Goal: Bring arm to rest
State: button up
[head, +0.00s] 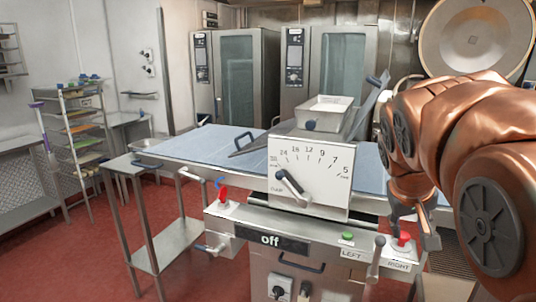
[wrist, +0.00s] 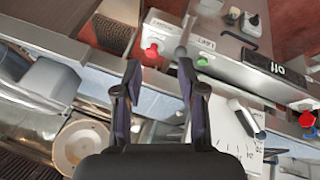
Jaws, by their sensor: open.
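My copper arm fills the right side of the head view, in front of the right end of the machine. My gripper (wrist: 160,72) shows in the wrist view with its two dark fingers apart and nothing between them. In that view its fingertips appear just below a red button (wrist: 151,51), with a green button (wrist: 202,61) to the right; I cannot tell whether it touches anything. In the head view the red button (head: 402,242) sits by the RIGHT label, below my arm. The gripper itself is largely hidden there.
The machine has a dial panel (head: 312,175), an "off" plate (head: 271,240), a lever (head: 376,257) and a left red knob (head: 223,194). A metal pan (head: 324,113) stands on top. Red floor is open at left.

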jog(key=s+a+f+g+y, duration=0.2)
jog(key=s+a+f+g, duration=0.1)
jog(key=s+f, duration=0.7)
jog(key=s+a+f+n+g+y, duration=0.1)
jog(key=s+a+f, duration=0.5)
jog(key=s, duration=1)
notch_tip(320, 180, down, 4)
jog(key=shift+s+r+g+y, duration=0.1)
jog(key=shift+s+g+y, duration=0.3)
jog(key=shift+g, duration=0.7)
jog(key=shift+w+a, duration=0.15)
jog(key=shift+a, duration=0.05)
